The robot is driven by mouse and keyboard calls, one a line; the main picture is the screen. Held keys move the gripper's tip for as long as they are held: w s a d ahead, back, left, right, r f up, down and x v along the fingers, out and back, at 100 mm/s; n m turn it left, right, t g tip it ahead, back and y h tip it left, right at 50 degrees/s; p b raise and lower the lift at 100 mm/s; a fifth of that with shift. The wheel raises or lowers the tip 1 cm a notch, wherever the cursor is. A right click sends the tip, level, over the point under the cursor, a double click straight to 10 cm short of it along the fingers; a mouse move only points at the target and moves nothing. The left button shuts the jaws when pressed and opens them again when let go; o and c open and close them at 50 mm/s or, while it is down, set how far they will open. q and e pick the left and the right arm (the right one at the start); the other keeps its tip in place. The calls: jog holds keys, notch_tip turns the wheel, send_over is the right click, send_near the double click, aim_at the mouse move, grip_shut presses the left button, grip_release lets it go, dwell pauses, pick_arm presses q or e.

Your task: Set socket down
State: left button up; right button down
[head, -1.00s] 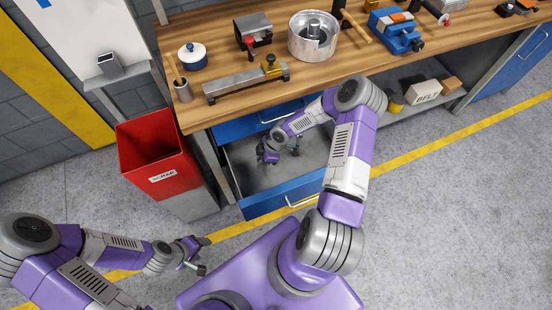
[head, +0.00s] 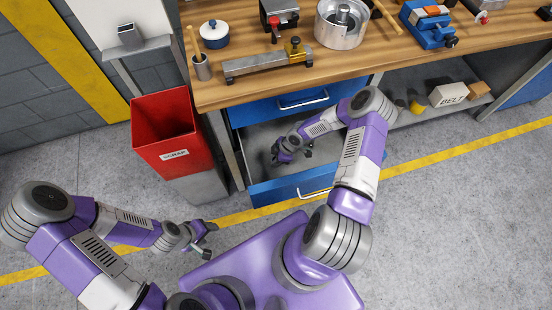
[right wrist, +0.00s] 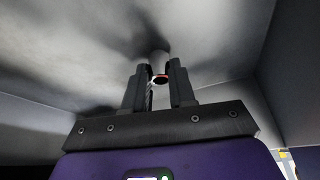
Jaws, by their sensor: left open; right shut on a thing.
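My right gripper (head: 293,152) is down inside the open drawer (head: 262,172) of the workbench. In the right wrist view, its fingers (right wrist: 160,88) are shut on a small grey cylindrical piece, the socket (right wrist: 159,63), with a reddish ring at its near end. The socket is close to the grey drawer floor; I cannot tell whether it touches. In the head view the socket is hidden or too small to make out at the gripper. My left gripper (head: 205,238) is open and empty above the floor, left of my base.
The drawer's blue front (head: 275,191) stands toward me, and a shut blue drawer (head: 275,107) is above. A red scrap bin (head: 165,130) stands to the left. The wooden benchtop (head: 290,85) carries a vice (head: 430,25), a metal pot (head: 340,28) and tools.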

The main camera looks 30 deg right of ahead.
jog(key=c, duration=0.9)
grip_release()
jog(key=shift+f, duration=0.1)
jog(key=shift+c, duration=0.2)
jog(key=shift+r, duration=0.2)
jog(key=p+v, duration=0.4)
jog(key=v, duration=0.8)
jog(key=shift+p, duration=0.35)
